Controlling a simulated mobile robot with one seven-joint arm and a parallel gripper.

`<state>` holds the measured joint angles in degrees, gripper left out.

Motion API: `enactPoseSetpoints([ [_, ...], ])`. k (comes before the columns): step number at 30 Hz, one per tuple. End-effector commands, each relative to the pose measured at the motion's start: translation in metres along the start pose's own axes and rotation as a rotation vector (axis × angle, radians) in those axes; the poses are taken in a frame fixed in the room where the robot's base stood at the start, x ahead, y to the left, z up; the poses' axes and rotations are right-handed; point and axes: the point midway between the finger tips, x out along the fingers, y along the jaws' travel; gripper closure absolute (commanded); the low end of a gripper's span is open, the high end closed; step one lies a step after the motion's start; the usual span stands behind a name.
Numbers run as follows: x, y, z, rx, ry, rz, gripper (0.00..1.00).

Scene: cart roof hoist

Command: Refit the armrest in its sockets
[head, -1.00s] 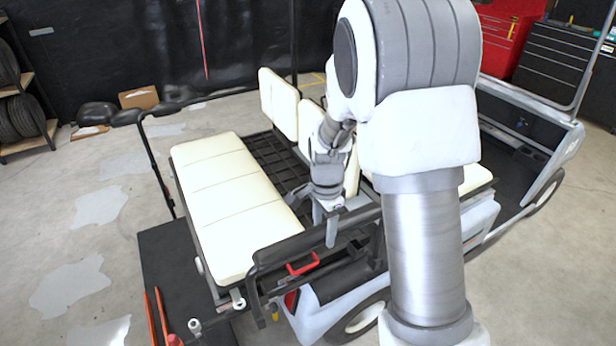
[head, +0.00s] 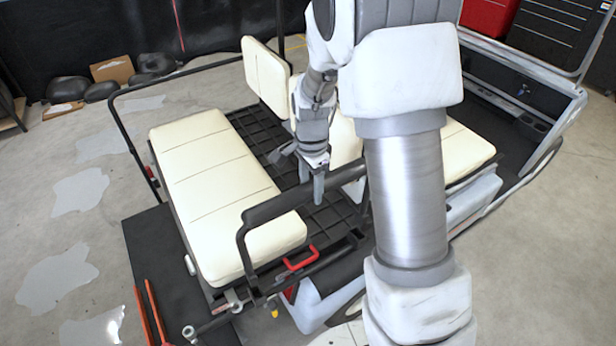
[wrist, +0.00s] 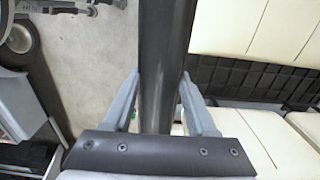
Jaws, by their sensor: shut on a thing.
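The armrest is a dark bar with a padded top (head: 278,207). It runs along the near side of the cart, beside the cream rear seat (head: 213,165). Its left end bends down into a leg (head: 242,255) that reaches toward the cart's side rail. My gripper (head: 318,192) is shut on the armrest from above, right of the padded middle. In the wrist view the armrest (wrist: 160,50) passes between the two grey fingers of my gripper (wrist: 160,80). I cannot make out the sockets or tell whether the leg ends are in them; my arm hides the right end.
A red handle (head: 300,260) sits on the cart's side just below the armrest. A black platform (head: 160,250) with orange bars (head: 150,310) lies at the cart's rear. Upright cream backrests (head: 266,75) stand beyond the gripper. Floor at left is mostly clear.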

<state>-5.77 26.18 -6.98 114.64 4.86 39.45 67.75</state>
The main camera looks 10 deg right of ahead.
Motion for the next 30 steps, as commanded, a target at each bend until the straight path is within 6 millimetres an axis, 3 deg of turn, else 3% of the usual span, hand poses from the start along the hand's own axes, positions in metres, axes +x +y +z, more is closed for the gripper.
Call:
enactPoseSetpoints([
  [11,0.012,0.000,0.000,0.000,0.000,-0.001,1.00],
  [30,0.065,0.000,0.000,0.000,0.000,-0.001,1.00],
])
